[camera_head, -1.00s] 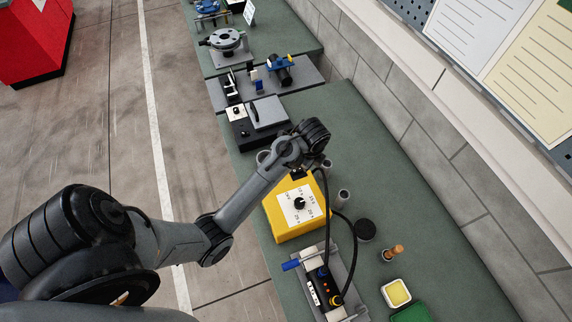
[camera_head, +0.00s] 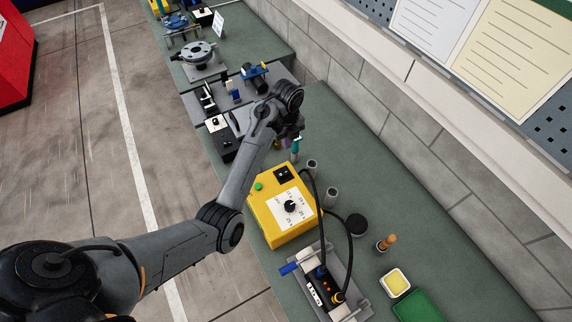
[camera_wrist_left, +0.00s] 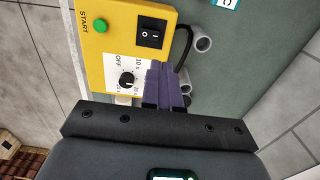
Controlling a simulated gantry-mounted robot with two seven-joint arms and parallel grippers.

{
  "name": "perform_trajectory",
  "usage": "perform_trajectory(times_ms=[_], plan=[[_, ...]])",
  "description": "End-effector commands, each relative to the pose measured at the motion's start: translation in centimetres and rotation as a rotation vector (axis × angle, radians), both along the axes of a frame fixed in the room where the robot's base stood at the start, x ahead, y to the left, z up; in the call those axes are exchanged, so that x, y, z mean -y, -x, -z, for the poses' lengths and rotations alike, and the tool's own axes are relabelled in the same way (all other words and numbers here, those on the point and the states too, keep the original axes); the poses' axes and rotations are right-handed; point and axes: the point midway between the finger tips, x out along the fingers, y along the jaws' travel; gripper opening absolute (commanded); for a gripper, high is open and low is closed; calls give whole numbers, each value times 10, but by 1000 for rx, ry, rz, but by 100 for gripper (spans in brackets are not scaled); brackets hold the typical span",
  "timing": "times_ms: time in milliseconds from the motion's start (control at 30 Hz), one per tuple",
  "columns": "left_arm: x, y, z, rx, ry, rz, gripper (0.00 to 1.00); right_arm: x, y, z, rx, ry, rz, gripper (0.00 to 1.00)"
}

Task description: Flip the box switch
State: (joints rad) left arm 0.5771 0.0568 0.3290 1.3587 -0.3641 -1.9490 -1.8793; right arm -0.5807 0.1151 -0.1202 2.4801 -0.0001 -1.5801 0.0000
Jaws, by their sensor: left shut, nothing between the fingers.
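The yellow box (camera_head: 270,225) stands on the green bench. Its top carries a black rocker switch (camera_head: 284,174), a green button (camera_head: 258,187) and a black dial on a white scale (camera_head: 291,206). My left gripper (camera_head: 288,143) is beyond the box's switch end in the head view, its fingers small and partly hidden by the wrist. In the left wrist view, the purple fingers (camera_wrist_left: 164,68) are shut and empty, and overlap the box's edge just below the rocker switch (camera_wrist_left: 151,33). The switch shows "0" and "I" marks; I cannot tell whether the fingers touch the box. My right gripper is out of view.
Grey tubes (camera_head: 331,195) and a black cable stand close beside the box. A grey fixture (camera_head: 349,258) with a black connector block lies in front. A black round lid (camera_head: 356,224), a wooden-handled tool (camera_head: 387,243) and a yellow-filled dish (camera_head: 396,284) are to the right.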

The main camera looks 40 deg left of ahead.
Motion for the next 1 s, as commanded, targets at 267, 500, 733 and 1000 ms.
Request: perform_trajectory(times_ms=[267,500,733,1000], plan=[[0,1,15,-3,-1,-1,0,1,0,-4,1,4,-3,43],[0,2,55,-5,-1,-1,0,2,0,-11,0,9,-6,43],[0,1,97,-4,0,-2,0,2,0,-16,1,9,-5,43],[0,1,129,-1,0,-2,0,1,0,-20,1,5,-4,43]])
